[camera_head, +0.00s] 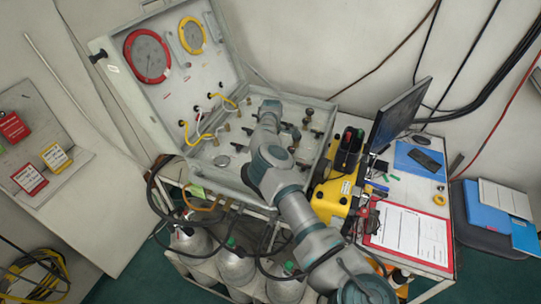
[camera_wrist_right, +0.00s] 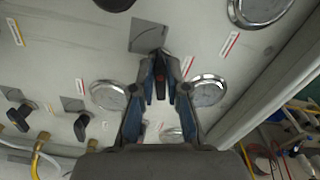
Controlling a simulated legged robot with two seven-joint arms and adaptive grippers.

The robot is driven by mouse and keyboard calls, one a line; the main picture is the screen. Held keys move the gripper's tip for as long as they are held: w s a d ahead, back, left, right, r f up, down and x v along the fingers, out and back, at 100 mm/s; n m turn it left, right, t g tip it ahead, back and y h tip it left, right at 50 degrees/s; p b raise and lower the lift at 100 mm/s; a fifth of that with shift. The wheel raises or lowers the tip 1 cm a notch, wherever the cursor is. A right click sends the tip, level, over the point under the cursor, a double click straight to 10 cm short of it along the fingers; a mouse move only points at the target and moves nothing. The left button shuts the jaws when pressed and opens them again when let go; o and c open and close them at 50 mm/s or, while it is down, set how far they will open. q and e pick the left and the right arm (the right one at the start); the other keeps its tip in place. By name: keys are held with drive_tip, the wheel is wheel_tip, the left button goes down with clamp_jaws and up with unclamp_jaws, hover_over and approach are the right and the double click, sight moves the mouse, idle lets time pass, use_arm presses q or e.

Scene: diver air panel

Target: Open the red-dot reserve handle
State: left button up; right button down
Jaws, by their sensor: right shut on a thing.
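The red-dot reserve handle (camera_wrist_right: 161,85) is a black lever with a red mark, in front of a grey square plate in the right wrist view. My right gripper (camera_wrist_right: 161,78) is shut on this handle, with one blue-grey finger on each side of it. In the head view my right arm comes up from the bottom over the open air panel case (camera_head: 230,178). My right gripper (camera_head: 270,108) is over the panel there, and the handle in it cannot be made out. My left gripper is not in view.
Round gauges (camera_wrist_right: 209,91) flank the held handle. Other black handles (camera_wrist_right: 80,126) and yellow hoses (camera_wrist_right: 36,160) are at the left. In the head view, a monitor (camera_head: 399,112) and yellow box (camera_head: 331,198) stand right of the case. Gas cylinders (camera_head: 236,267) are below.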

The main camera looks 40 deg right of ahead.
drive_tip(key=n, duration=0.1)
drive_tip(key=n+b, duration=0.1)
drive_tip(key=shift+d+f+n, duration=0.15)
drive_tip(key=shift+n, duration=0.25)
drive_tip(key=n+b, duration=0.1)
drive_tip(key=n, duration=0.2)
drive_tip(key=shift+w+n+b, duration=0.15)
drive_tip(key=shift+n+b, duration=0.15)
drive_tip(key=shift+b, duration=0.1)
drive_tip(key=n, duration=0.3)
drive_tip(key=shift+w+r+n+b, duration=0.2)
drive_tip(key=shift+n+b, duration=0.1)
drive_tip(key=shift+b, duration=0.1)
drive_tip(key=shift+w+r+n, duration=0.1)
drive_tip(key=shift+r+n, duration=0.05)
drive_tip(key=shift+n, duration=1.75)
drive_tip(key=c, duration=1.2)
unclamp_jaws()
drive_tip(key=shift+w+d, duration=0.1)
drive_tip(key=shift+f, duration=0.2)
